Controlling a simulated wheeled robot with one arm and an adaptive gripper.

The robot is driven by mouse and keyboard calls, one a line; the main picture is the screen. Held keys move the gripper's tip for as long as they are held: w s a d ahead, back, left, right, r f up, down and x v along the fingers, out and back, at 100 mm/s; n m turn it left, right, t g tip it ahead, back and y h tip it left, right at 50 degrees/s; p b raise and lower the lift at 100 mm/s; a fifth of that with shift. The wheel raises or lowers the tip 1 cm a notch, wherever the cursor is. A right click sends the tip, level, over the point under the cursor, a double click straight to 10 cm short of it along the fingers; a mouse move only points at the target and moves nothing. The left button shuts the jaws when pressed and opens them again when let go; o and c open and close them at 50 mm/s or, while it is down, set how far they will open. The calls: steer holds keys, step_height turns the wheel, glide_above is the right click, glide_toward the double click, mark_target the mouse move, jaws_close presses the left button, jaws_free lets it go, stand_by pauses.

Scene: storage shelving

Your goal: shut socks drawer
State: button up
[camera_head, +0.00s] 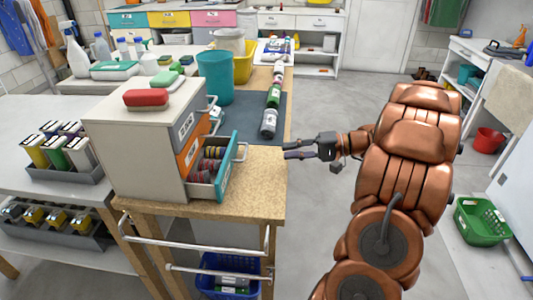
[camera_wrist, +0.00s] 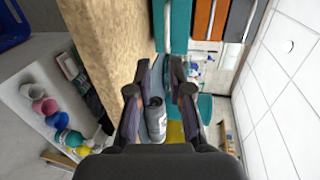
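A small grey drawer cabinet (camera_head: 136,158) stands on the wooden workbench top (camera_head: 257,190). Its bottom teal drawer (camera_head: 229,169) is pulled out to the right and holds several rolled, striped red and dark items that look like socks. The orange drawer (camera_head: 190,146) and the pale top drawer (camera_head: 186,122) above it are closed. In the wrist view the teal drawer (camera_wrist: 180,25) shows at the top, past the fingers. My gripper (camera_head: 287,150) is open and empty, right of the teal drawer and apart from it, near the bench edge. Its fingers also show in the wrist view (camera_wrist: 160,75).
Behind are a teal bin (camera_head: 215,75) and several bottles along a dark mat, including a grey one (camera_head: 268,124). A metal rail (camera_head: 195,243) runs along the bench front. Floor on the right is mostly clear.

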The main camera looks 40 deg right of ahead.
steer(key=shift+v, duration=2.3)
